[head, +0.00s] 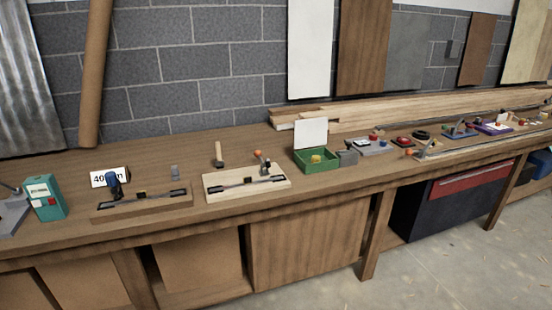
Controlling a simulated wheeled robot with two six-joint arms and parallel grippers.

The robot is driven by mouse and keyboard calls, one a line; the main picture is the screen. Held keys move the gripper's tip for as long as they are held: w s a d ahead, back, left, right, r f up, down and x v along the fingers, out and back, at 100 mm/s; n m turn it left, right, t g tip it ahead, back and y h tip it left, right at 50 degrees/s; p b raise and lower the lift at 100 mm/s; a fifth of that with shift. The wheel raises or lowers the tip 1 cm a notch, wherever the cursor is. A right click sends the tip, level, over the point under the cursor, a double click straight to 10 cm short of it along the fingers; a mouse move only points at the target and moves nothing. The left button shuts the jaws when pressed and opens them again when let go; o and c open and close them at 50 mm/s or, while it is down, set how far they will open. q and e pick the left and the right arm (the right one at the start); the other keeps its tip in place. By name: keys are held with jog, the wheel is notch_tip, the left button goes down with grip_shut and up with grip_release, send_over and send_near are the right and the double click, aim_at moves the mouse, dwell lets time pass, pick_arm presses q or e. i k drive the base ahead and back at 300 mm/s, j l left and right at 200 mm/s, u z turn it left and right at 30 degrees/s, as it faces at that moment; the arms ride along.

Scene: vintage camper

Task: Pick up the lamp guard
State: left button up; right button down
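I cannot pick out a lamp guard for certain; the things on the long wooden workbench (150,238) are small in this view. Neither of my grippers is in view.
A dark wood board fixture (130,212), a pale board fixture (225,193), a teal box (45,198), a white sign (98,179) and a green tray (318,168) stand on the bench. Several small items crowd its right part. Lumber (400,108) lies along the wall. The concrete floor (440,270) in front is clear.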

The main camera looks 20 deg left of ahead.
aim_at(315, 159)
jog(key=i+l+u, duration=0.6)
jog(key=u, duration=0.15)
jog(key=i+l+u, duration=0.2)
jog(key=l+u, duration=0.15)
jog(key=l, duration=0.25)
